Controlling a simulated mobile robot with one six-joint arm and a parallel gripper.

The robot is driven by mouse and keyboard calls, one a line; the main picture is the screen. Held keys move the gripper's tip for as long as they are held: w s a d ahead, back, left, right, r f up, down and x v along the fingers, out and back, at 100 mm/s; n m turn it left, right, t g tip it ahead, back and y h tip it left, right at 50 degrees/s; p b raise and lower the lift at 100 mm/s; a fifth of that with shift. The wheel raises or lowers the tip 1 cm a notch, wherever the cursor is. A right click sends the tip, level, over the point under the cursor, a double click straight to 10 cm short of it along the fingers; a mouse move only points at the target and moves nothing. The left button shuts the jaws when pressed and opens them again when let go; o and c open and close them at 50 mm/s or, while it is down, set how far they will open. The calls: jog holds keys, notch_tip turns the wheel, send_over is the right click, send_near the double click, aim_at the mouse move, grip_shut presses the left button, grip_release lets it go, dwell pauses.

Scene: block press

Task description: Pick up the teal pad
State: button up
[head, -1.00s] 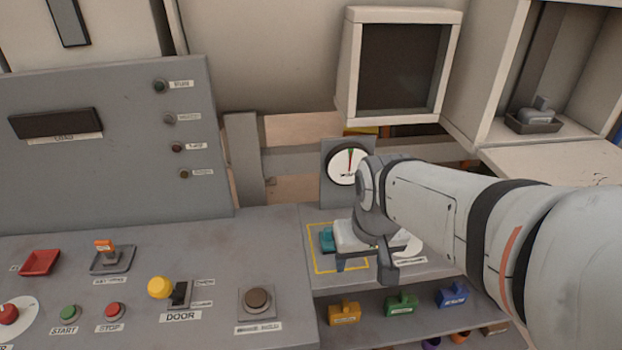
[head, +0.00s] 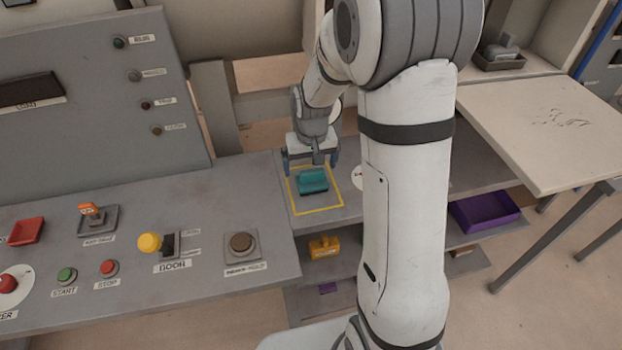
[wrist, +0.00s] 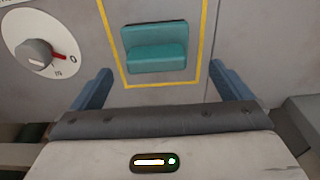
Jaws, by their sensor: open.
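The teal pad (head: 313,181) lies inside a yellow square outline (head: 318,210) on the grey bench. It also shows in the wrist view (wrist: 157,50), within the yellow lines and ahead of the fingers. My gripper (head: 310,160) is just behind the pad in the head view, above the bench. In the wrist view its two blue fingers (wrist: 157,85) stand wide apart with nothing between them. The pad lies roughly centred between the fingers' lines, beyond the tips.
A dial (wrist: 38,55) with a red pointer is left of the outline in the wrist view.

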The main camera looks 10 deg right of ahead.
aim_at(312, 171)
jog(key=f, duration=0.3)
jog(key=shift+s+d+f+p, duration=0.15)
jog(key=shift+d+f+p, duration=0.05)
jog(key=shift+f+p, duration=0.2)
jog(key=shift+f, duration=0.55)
jog(key=shift+c, duration=0.4)
jog(key=c, duration=1)
